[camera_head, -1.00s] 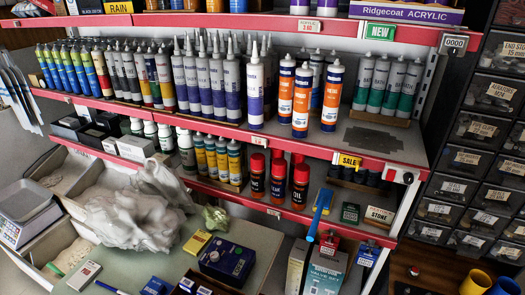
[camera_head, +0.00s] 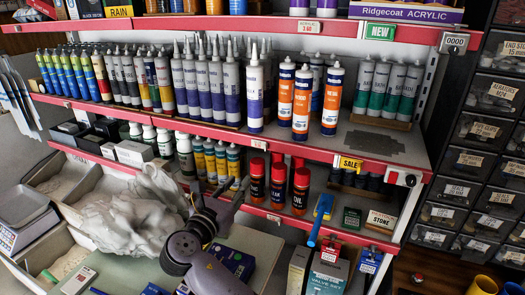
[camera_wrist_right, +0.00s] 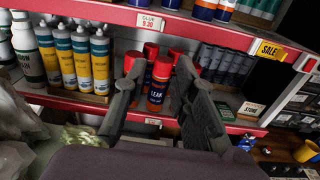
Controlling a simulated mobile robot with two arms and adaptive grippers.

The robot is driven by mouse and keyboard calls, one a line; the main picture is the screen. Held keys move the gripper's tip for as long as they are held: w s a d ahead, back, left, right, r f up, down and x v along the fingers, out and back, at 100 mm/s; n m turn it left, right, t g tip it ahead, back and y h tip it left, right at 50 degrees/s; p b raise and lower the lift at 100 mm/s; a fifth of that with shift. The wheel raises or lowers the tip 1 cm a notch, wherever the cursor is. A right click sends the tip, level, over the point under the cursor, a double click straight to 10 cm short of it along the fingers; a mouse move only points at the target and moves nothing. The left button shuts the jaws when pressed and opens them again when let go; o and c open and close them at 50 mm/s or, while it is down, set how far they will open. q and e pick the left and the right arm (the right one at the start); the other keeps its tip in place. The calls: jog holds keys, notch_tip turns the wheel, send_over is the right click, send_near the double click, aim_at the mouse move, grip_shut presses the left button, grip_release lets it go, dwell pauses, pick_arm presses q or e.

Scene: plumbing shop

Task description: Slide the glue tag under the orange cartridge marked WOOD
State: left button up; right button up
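The glue tag (camera_head: 259,144) is a small pale label on the red edge of the middle shelf, left of the orange cartridges. In the wrist view the tag (camera_wrist_right: 148,22) reads GLUE with a price. Several white-and-orange cartridges stand on that shelf, with one at the front (camera_head: 302,103) and another to its right (camera_head: 333,97). Their small print is too fine to read, so I cannot tell which is marked WOOD. My right gripper (camera_head: 216,190) is open and empty, below the tag and in front of the lower shelf; its spread fingers (camera_wrist_right: 160,63) frame the red-capped cans in the wrist view.
Red-capped cans (camera_head: 278,182) and yellow-and-grey cartridges (camera_head: 222,160) stand on the lower shelf. A SALE tag (camera_head: 349,163) is on the middle shelf's edge. Crumpled pale plastic (camera_head: 135,215) lies left of my arm. A dark bare patch (camera_head: 374,140) lies right of the orange cartridges.

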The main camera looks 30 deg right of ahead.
jog(key=r, duration=0.1)
jog(key=p, duration=0.3)
send_near(265, 147)
jog(key=shift+h, duration=0.3)
jog(key=x, duration=0.8)
jog(key=shift+w+d+f, duration=0.1)
jog(key=shift+w, duration=0.15)
jog(key=shift+c, duration=0.4)
grip_shut()
